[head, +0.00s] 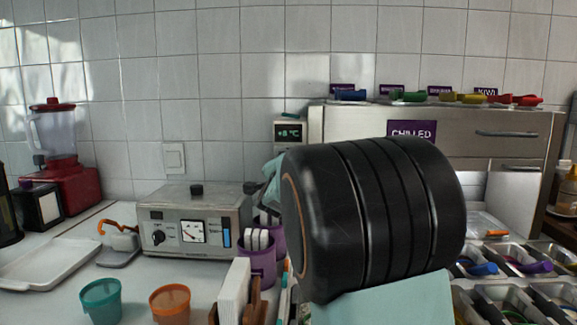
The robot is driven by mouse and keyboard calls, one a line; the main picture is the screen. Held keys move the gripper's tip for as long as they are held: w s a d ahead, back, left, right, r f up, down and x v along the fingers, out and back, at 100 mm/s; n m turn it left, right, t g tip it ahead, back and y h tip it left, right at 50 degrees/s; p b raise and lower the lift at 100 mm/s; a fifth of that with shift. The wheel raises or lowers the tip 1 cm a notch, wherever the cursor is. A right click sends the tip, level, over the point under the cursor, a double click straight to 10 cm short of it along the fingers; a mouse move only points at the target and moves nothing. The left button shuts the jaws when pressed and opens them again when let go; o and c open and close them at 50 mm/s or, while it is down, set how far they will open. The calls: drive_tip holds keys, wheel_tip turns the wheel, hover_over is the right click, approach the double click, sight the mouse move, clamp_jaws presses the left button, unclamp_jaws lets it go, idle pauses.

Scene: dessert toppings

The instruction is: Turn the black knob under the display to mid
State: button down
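A grey control box (289,140) on the back wall has a lit green display (289,133) reading about +8 °C. Its lower part is cut off by my black arm link, and I cannot make out a knob under that display. A steel appliance (196,222) on the counter at left has a black knob (160,236) on its front, left of a white needle gauge. Dark and pale teal parts left of my arm link look like my wrist and gripper (260,192), close to the appliance's right end in the picture. The fingers are not clear.
My large arm link covers the centre right. Purple cups (258,265), a teal cup (101,300) and an orange cup (170,302) stand in front. A white tray (45,265) lies at left. A steel chilled cabinet (360,119) and topping bins are at right.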

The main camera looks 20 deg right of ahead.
drive_tip(key=c, duration=1.9)
unclamp_jaws()
drive_tip(key=shift+s, duration=0.1)
drive_tip(key=v, duration=0.7)
drive_tip(key=shift+s+a, duration=0.15)
drive_tip(key=shift+s, duration=0.05)
